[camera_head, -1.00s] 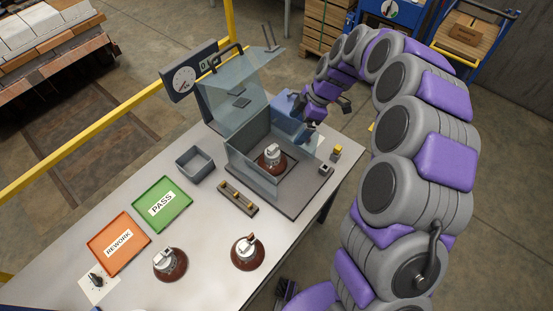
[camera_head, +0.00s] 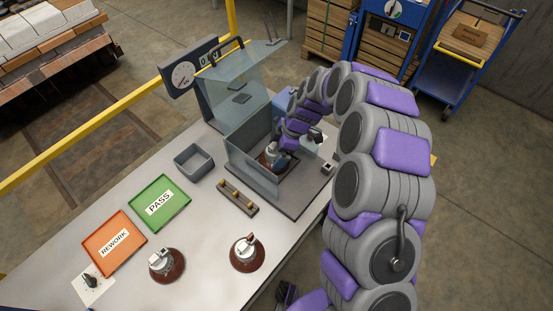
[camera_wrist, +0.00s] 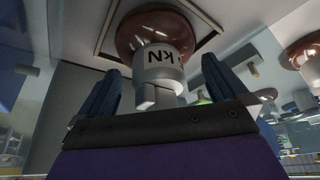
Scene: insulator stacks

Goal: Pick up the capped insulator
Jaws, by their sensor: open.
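A brown insulator (camera_head: 267,163) with a grey metal cap stands inside the clear-walled test box (camera_head: 250,170), partly hidden by my gripper. In the wrist view this insulator (camera_wrist: 140,33) shows its brown disc and a pale cap lettered "kN", with a metal tongue pointing toward my palm. My gripper (camera_wrist: 163,75) is open, with one blue finger on each side of the cap. Gaps show between the fingers and the cap. In the head view my gripper (camera_head: 282,150) reaches into the box from the right. Two similar capped insulators, left (camera_head: 166,264) and right (camera_head: 247,253), stand on the table.
The box's clear lid (camera_head: 236,82) is raised. A green PASS tray (camera_head: 178,213), an orange REWORK tray (camera_head: 103,261), a grey bin (camera_head: 207,158) and a small rack (camera_head: 238,197) lie on the table. A gauge display (camera_head: 186,74) stands behind.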

